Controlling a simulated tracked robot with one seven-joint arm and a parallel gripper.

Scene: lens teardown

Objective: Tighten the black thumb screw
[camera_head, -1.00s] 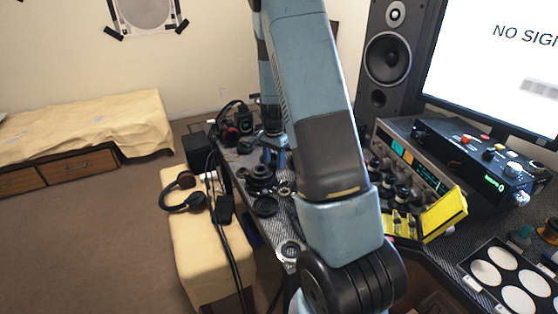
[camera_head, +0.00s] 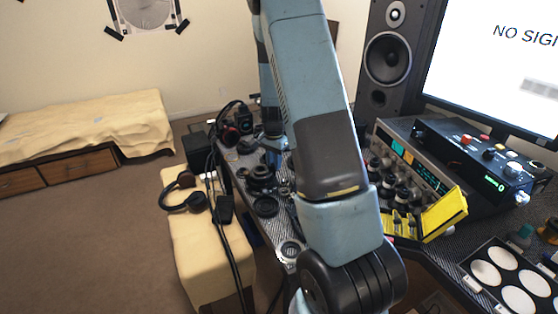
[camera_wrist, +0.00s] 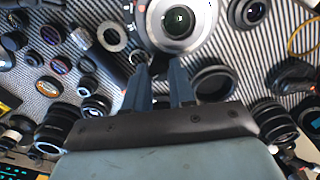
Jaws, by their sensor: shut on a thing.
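In the wrist view my gripper (camera_wrist: 158,62) points at the lower rim of a large silver-and-white lens body (camera_wrist: 181,22) with a dark glass front. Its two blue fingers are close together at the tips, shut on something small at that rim. The black thumb screw is not plainly visible; the fingertips hide most of what they hold, at the place where it appears to be. In the head view the fingers (camera_head: 273,152) show small over the far end of the workbench, partly behind my arm.
Several loose lens rings and barrels crowd the striped mat around the lens, including a dark ring (camera_wrist: 213,83) close right of the fingers and a metal ring (camera_wrist: 112,36) at left. In the head view a yellow case (camera_head: 443,213) and a speaker (camera_head: 389,55) stand at right.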

